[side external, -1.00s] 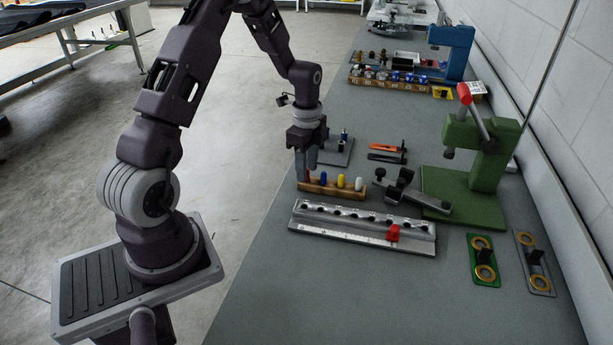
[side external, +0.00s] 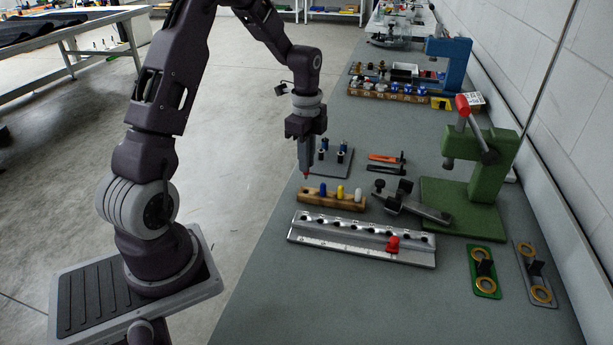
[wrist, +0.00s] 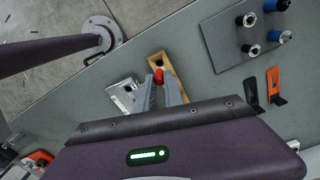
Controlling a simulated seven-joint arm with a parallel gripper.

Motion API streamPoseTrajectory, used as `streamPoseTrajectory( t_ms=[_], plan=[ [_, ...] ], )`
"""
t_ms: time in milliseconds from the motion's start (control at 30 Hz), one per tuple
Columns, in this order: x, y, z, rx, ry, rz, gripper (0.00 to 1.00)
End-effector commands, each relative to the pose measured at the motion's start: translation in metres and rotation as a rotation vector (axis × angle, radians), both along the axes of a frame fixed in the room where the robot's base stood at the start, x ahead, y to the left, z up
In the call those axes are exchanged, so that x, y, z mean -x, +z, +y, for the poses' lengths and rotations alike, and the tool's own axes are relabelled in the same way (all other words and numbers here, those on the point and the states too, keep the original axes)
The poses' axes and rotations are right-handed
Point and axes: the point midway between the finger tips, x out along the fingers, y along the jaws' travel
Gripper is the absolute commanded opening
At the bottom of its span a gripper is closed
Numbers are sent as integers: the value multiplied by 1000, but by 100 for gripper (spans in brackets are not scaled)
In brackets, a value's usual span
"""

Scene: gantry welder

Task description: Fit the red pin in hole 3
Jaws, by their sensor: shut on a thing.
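My gripper (side external: 306,172) is shut on the red pin (side external: 307,176), whose red tip shows below the fingers. In the wrist view the red pin (wrist: 159,76) shows between the fingertips of my gripper (wrist: 160,90). The pin is above the left end of a wooden rack (side external: 350,206), apart from it. The rack holds a blue, a yellow and a white pin. The silver bar (side external: 345,246) with a row of holes lies in front of the rack; its hole numbers are too small to read. Its end also shows in the wrist view (wrist: 122,90).
A grey plate with several posts (side external: 333,160) is behind my gripper.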

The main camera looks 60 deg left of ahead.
Motion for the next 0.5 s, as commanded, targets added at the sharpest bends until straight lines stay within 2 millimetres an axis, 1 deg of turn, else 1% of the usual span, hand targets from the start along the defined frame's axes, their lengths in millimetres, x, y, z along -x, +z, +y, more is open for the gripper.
streamPoseTrajectory(
  t_ms=[33,100,167,233,267,367,500],
  plan=[
    [-1,12,1,-2,1,-4,0],
    [-1,26,0,-2,0,-3,0],
    [-1,34,-2,-1,-8,-2,0],
    [-3,38,-13,0,-48,1,0],
    [-4,38,-21,1,-75,2,0],
    [-7,33,-54,0,-196,3,0],
    [-7,25,-103,0,-384,2,0]
  ],
)
